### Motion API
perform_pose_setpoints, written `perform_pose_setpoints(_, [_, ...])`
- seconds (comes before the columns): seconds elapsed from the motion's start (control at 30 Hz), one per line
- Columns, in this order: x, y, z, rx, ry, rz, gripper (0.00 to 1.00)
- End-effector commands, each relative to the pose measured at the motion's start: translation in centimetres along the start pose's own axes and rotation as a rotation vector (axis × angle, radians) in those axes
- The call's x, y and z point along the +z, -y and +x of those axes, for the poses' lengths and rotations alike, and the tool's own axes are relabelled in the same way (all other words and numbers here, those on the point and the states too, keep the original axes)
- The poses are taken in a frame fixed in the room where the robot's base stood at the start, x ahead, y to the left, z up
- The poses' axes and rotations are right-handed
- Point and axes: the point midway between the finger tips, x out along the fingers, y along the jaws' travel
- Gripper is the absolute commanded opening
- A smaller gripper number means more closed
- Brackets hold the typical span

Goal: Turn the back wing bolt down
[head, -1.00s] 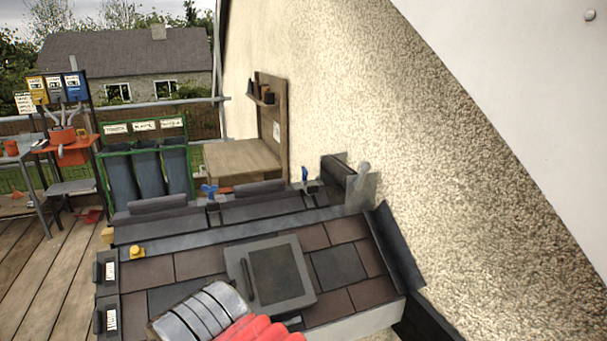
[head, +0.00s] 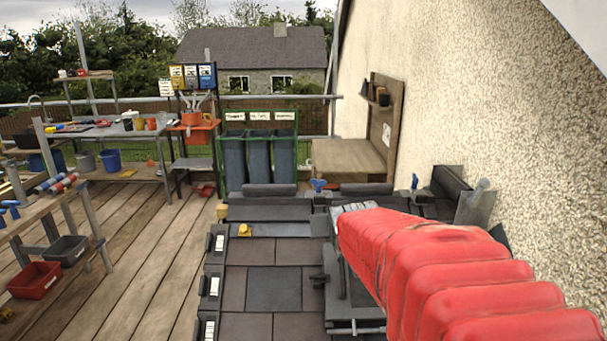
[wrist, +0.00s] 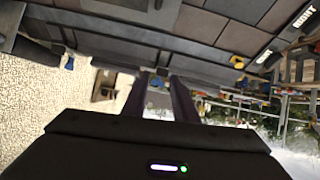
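Two blue wing bolts stand along the ridge of the roof mock-up. One wing bolt (head: 318,184) is near the middle of the ridge in the head view, and the other wing bolt (head: 414,181) is farther right. The wrist view is upside down. In it, one blue bolt (wrist: 157,82) shows between the fingertips of my gripper (wrist: 160,77), and the other (wrist: 69,64) is to the left. The fingers are apart, with a visible gap and nothing clearly gripped. I cannot tell whether they touch the bolt. In the head view my red-sleeved arm hides the fingers.
Dark ridge pieces (head: 270,190) line the top of the tiled roof (head: 275,288). A yellow knob (head: 244,230) is on the left side. The pebbled wall (head: 440,110) stands close on the right. A wooden bench (head: 350,158) and green rack (head: 258,115) are behind.

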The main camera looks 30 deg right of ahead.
Motion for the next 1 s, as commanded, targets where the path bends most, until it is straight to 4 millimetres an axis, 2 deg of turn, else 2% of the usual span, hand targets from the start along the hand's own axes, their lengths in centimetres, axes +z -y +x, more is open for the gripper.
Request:
perform_pose_setpoints(0.03, [-0.6,-1.9,1.5,0.025,-0.025,0.014,0.26])
perform_pose_setpoints(0.1, [-1.6,-4.1,3.1,0.05,-0.07,0.028,0.26])
perform_pose_setpoints(0.17, [-2.3,-5.8,4.5,0.052,-0.104,0.039,0.26])
perform_pose_setpoints(0.4, [-4.1,-14.2,9.0,0.112,-0.254,0.073,0.26])
perform_pose_setpoints(0.57, [-4.2,-19.9,11.2,0.133,-0.349,0.092,0.26])
perform_pose_setpoints(0.7, [-3.5,-24.8,12.4,0.142,-0.426,0.106,0.26])
perform_pose_setpoints(0.83, [-2.7,-28.0,13.0,0.142,-0.482,0.115,0.26])
perform_pose_setpoints(1.0, [-2.4,-29.7,13.1,0.138,-0.517,0.119,0.26])
